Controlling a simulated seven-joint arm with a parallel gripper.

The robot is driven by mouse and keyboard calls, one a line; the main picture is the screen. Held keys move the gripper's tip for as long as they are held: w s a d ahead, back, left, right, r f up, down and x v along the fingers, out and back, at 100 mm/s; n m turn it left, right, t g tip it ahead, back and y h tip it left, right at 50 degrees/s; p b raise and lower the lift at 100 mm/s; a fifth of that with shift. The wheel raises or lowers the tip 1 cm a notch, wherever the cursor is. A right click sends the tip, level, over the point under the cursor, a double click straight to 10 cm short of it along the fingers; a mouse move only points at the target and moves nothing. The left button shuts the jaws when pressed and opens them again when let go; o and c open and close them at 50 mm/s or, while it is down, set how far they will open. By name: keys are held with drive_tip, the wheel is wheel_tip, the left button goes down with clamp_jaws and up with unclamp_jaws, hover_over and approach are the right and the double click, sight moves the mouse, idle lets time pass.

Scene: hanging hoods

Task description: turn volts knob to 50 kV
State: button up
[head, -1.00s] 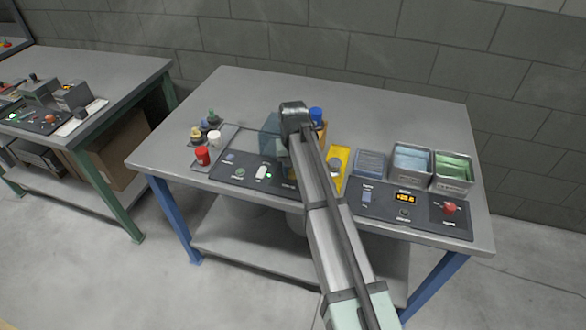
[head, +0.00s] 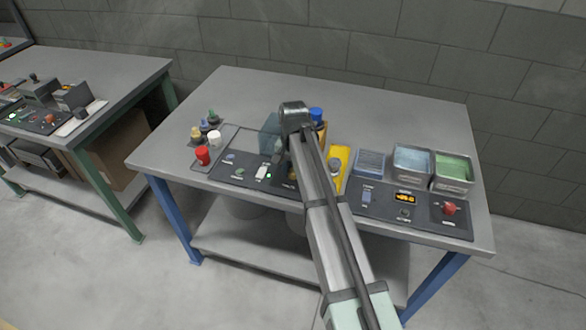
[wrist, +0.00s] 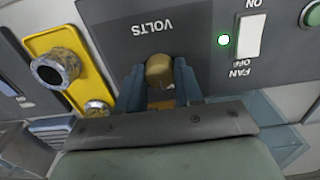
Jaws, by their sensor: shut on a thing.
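The volts knob (wrist: 159,70) is a tan, rounded knob under the upside-down word VOLTS on a grey panel (wrist: 195,45) in the wrist view. My gripper (wrist: 160,82) is shut on the knob, with one blue-grey finger on each side of it. The knob's pointer and any scale marks are hidden or too small to read. In the head view my arm covers the knob, and the left control panel (head: 228,171) shows beside it.
In the wrist view a white FAN switch (wrist: 248,35) with a green light sits right of the knob. A yellow block (wrist: 45,42) with metal posts is on the left. In the head view, bins (head: 412,160) and a panel with an orange display (head: 405,198) stand right.

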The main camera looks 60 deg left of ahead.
sight(293, 171)
drive_tip(key=o, duration=1)
drive_tip(key=shift+o, duration=0.2)
drive_tip(key=shift+r, duration=0.15)
wheel_tip(293, 171, up, 14)
drive_tip(key=shift+f, duration=0.2)
drive_tip(key=shift+w, duration=0.1)
